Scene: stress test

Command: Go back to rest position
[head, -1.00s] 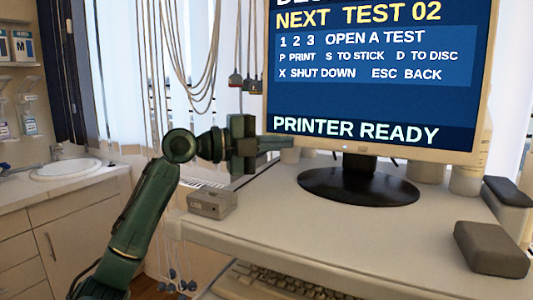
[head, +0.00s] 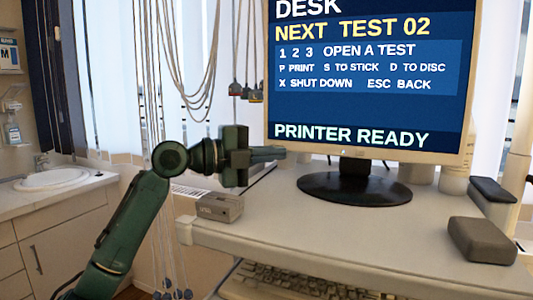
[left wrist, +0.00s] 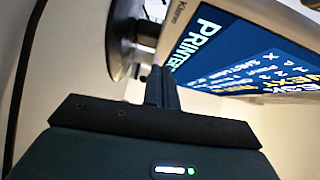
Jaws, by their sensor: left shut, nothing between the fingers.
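My left gripper (head: 268,154) is shut and empty. In the head view it points right, held above the left part of the desk in front of the monitor's lower left corner. In the left wrist view its closed fingers (left wrist: 160,88) point toward the monitor (left wrist: 255,60) and its dark round stand. The monitor screen (head: 365,75) shows "NEXT TEST 02" and "PRINTER READY". My right gripper is not in view.
The desk (head: 290,220) holds a small grey box (head: 219,207) near its left edge and a dark grey block (head: 481,240) at right. A keyboard (head: 290,285) sits below the desktop. Cables (head: 190,60) hang behind my left arm. A sink (head: 52,179) stands at far left.

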